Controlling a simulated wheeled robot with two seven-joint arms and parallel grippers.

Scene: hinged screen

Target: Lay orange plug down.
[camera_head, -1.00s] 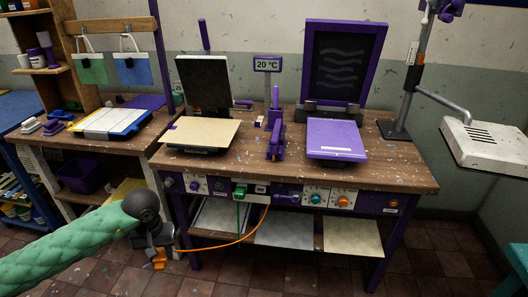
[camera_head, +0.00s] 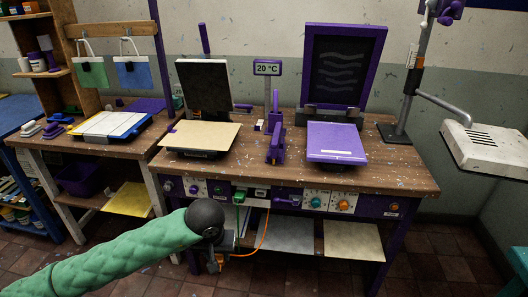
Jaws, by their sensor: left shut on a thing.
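My left gripper (camera_head: 216,262) is low in front of the bench's lower shelf, at the end of my green-sleeved arm. It is shut on the orange plug (camera_head: 222,257), which is small and mostly hidden by the gripper. An orange cable (camera_head: 264,230) runs from the plug, curving up to the bench's front panel. My right gripper is not in view.
Pale sheets (camera_head: 352,240) lie on the lower shelf. A white heater unit (camera_head: 480,145) stands at right.

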